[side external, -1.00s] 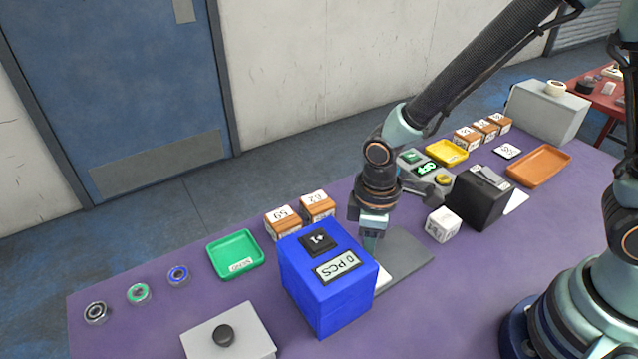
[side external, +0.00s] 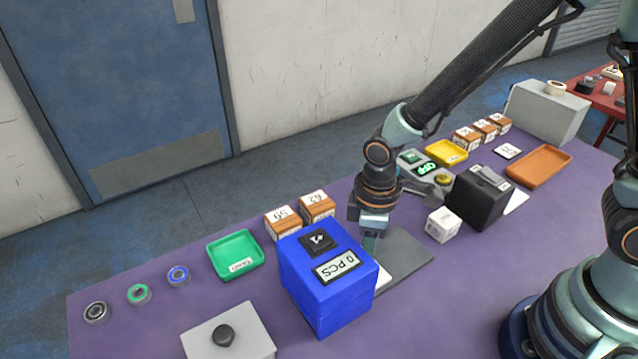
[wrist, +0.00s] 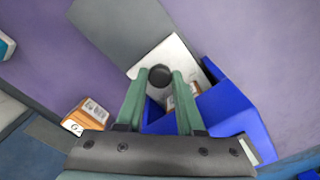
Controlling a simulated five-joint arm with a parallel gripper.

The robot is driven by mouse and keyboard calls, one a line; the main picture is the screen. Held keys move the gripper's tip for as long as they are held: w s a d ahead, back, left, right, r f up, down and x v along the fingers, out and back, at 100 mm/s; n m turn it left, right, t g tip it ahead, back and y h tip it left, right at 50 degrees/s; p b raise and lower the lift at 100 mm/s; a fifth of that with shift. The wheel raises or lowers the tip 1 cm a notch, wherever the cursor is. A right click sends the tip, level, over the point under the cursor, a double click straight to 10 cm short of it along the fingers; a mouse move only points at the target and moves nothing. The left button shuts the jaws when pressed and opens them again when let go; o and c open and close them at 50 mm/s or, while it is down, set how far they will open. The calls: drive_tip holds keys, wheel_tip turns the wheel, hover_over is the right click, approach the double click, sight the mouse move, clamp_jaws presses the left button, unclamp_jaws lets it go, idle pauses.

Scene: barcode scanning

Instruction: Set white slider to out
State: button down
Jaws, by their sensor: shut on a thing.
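The white slider is a white plate (wrist: 176,51) with a dark round knob (wrist: 160,76), sticking out from the blue box in the wrist view. In the side view only a white sliver (side external: 383,277) of it shows behind the blue box (side external: 326,283). My gripper (wrist: 160,82) is shut on the dark knob, one finger on each side of it. In the side view my gripper (side external: 370,240) points down behind the blue box, which hides the knob there. The box has a black tile and a display reading 0 PCS.
A grey mat (side external: 408,255) lies right of the box. A white cube (side external: 442,225) and a black case (side external: 480,198) stand further right. Orange-brown boxes (side external: 282,222) are behind the blue box. A green tray (side external: 236,256) and a grey block with a knob (side external: 228,335) are left.

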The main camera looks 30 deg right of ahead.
drive_tip(key=d, duration=1)
drive_tip(key=shift+d, duration=0.3)
drive_tip(key=c, duration=0.8)
unclamp_jaws()
drive_tip(key=shift+a+r, duration=0.1)
drive_tip(key=shift+r, duration=0.05)
wheel_tip(320, 180, up, 12)
drive_tip(key=shift+f, duration=0.1)
